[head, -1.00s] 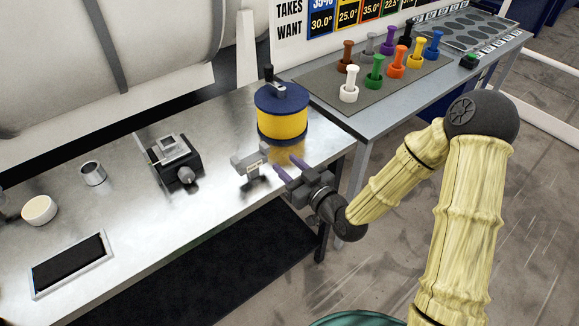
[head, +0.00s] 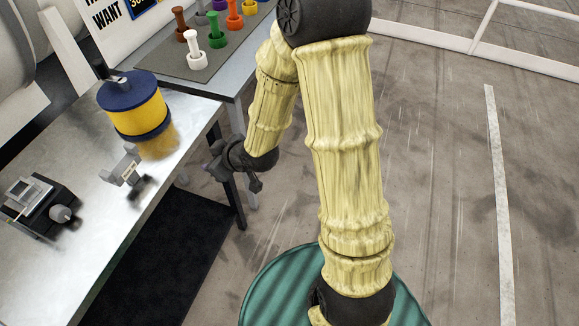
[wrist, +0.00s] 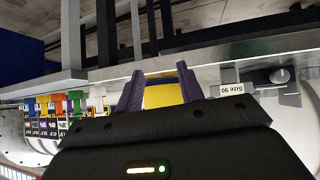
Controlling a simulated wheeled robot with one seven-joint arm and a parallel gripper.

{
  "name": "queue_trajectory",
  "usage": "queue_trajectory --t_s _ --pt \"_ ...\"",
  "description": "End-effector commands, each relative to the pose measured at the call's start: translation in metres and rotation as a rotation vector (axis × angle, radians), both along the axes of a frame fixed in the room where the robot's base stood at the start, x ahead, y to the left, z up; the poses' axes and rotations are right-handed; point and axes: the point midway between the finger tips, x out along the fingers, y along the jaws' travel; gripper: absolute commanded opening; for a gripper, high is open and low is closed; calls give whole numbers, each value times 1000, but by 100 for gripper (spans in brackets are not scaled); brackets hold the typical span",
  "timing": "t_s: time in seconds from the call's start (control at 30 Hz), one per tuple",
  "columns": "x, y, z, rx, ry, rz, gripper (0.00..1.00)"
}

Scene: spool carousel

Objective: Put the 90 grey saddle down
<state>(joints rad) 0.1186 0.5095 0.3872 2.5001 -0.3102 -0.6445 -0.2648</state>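The grey saddle (head: 126,168) stands on the metal bench just in front of the yellow and blue drum. In the wrist view a grey block with a "Size 90" label (wrist: 232,91) stands right of my fingers, near the bench edge. My gripper (head: 208,167) is empty and off the bench edge, to the right of the saddle and apart from it. In the wrist view its two purple fingers (wrist: 161,70) are spread, with the yellow drum showing in the gap beyond them. The fingertips are hard to make out in the head view.
The yellow and blue drum (head: 135,107) stands near the bench's right end. A black device with a knob (head: 35,208) sits at the left. A second table behind holds several coloured spools, including a white one (head: 193,52). The floor at the right is clear.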

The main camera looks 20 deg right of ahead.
Motion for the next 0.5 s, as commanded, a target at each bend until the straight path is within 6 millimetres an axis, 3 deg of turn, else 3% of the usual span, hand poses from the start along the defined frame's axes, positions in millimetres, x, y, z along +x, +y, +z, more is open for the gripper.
queue_trajectory --t_s 0.1,0.3,0.5 --pt "-13 -45 7 -105 120 -135 38" --pt "-55 -111 26 -188 340 -400 38" --pt "-110 -148 50 -172 549 -635 38"
